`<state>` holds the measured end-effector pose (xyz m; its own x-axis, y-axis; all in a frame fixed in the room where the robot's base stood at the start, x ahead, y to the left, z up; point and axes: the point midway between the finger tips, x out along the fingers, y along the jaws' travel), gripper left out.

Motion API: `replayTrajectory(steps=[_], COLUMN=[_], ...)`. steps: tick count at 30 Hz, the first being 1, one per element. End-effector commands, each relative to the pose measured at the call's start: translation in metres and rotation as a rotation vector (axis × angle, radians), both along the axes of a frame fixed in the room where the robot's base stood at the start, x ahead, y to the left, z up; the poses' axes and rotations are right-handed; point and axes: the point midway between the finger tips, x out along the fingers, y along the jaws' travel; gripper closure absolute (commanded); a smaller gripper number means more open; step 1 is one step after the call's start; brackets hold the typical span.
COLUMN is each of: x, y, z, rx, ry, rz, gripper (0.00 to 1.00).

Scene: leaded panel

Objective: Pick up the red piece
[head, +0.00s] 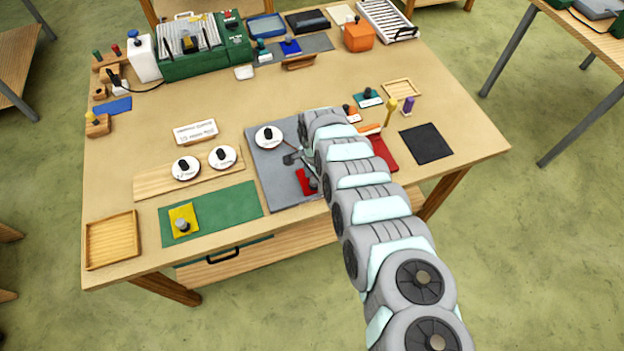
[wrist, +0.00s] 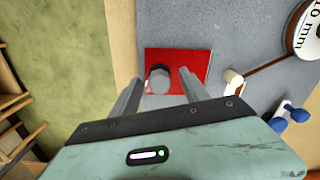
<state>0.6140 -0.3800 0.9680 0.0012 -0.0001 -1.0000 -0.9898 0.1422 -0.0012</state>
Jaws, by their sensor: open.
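The red piece (wrist: 190,60) is a flat red square with a grey knob (wrist: 160,78) standing on it. It lies on the grey mat (head: 265,160), near the mat's front edge; in the head view the red piece (head: 305,184) is partly hidden by my arm. My gripper (wrist: 161,77) is open and empty, over the piece, with one finger on each side of the knob in the wrist view. I cannot tell how far the fingertips are above the piece. In the head view my gripper is mostly hidden behind my arm.
A white round weight (head: 268,136) marked 10 mm stands on the grey mat, with a blue-handled tool (wrist: 285,115) close to my gripper. To the left, a yellow piece (head: 183,218) with a knob lies on a green mat (head: 235,207). A red sheet (head: 382,152) lies right of my arm.

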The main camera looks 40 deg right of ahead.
Motion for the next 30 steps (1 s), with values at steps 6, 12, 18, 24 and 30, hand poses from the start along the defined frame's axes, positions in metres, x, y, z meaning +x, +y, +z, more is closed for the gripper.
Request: replayTrajectory(steps=[6,12,18,24,30], x=[-0.0001,-0.0002,-0.0002,-0.0002,-0.0002], y=[0.0000,0.0001,0.0000,0.0000,0.0000], z=[0.0002,0.0003,0.0003,0.0003,0.0004], rx=[0.000,0.000,0.000,0.000,0.000], ry=[0.001,0.001,0.001,0.001,0.001], rz=[0.001,0.001,0.001,0.001,0.001], gripper=[0.48,0.64,0.81,0.97,1.00])
